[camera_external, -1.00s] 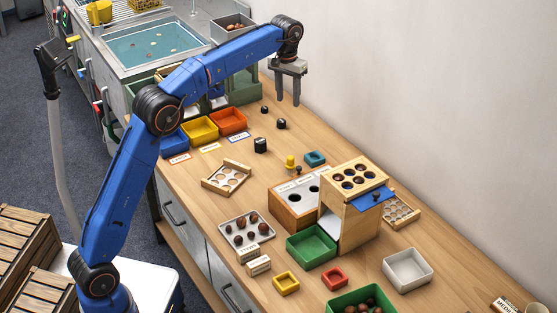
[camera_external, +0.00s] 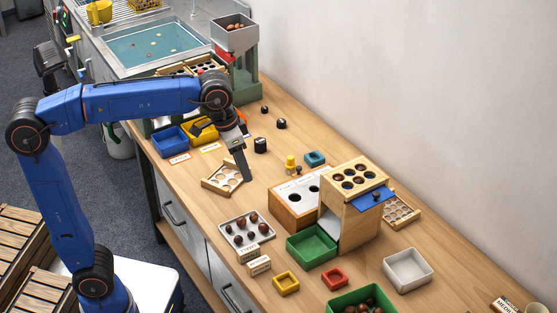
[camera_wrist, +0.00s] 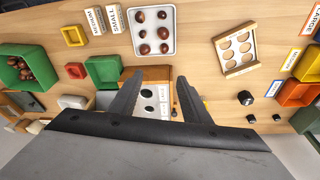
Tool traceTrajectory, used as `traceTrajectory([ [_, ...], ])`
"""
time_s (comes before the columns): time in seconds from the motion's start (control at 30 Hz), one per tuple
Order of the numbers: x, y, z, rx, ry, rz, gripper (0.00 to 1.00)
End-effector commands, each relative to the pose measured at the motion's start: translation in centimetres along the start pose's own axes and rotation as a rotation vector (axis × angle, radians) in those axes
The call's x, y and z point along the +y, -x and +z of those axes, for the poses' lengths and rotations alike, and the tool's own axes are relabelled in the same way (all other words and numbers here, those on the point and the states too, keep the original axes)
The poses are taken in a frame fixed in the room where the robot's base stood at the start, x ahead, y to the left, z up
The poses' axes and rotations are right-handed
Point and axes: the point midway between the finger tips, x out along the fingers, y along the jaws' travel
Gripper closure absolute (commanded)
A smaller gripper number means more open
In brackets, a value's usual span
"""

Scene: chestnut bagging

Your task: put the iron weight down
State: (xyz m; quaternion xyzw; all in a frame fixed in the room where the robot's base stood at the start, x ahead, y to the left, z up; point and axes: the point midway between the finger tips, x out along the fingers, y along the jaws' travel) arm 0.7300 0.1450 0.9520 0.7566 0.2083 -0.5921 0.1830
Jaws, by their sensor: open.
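Several black iron weights stand upright on the wooden bench. The biggest (camera_external: 260,145) is nearest the bench middle; two smaller ones (camera_external: 264,108) (camera_external: 281,123) stand further back by the wall. In the wrist view they show at the right: the biggest weight (camera_wrist: 245,97), a smaller one (camera_wrist: 251,118) and another (camera_wrist: 277,118). My gripper (camera_external: 243,165) is open above the bench, near the wooden frame with holes (camera_external: 206,184), in front of the biggest weight. In the wrist view nothing is between its fingers (camera_wrist: 157,95). No weight is held.
A brass weight (camera_external: 290,162) and a teal box (camera_external: 315,158) stand behind the white-topped wooden box (camera_external: 291,211). A tray of chestnuts (camera_external: 228,224), a green bin (camera_external: 311,256) and a wooden dispenser (camera_external: 350,222) are further right. Blue (camera_external: 170,146) and yellow bins stand left.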

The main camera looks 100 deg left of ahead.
Motion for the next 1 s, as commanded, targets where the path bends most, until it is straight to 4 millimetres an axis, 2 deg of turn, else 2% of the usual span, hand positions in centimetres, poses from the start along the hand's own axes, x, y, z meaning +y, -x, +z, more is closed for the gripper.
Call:
traceTrajectory([
  [0.03,1.1,0.1,2.3,0.011,-0.034,0.008,0.57],
  [0.3,4.6,-1.5,13.0,0.059,-0.195,0.048,0.57],
  [0.5,5.7,-3.9,21.0,0.095,-0.314,0.081,0.57],
  [0.7,5.7,-7.1,28.5,0.131,-0.429,0.115,0.57],
  [0.83,5.4,-9.2,32.3,0.150,-0.487,0.135,0.57],
  [1.0,5.0,-10.9,34.8,0.164,-0.531,0.149,0.57],
])
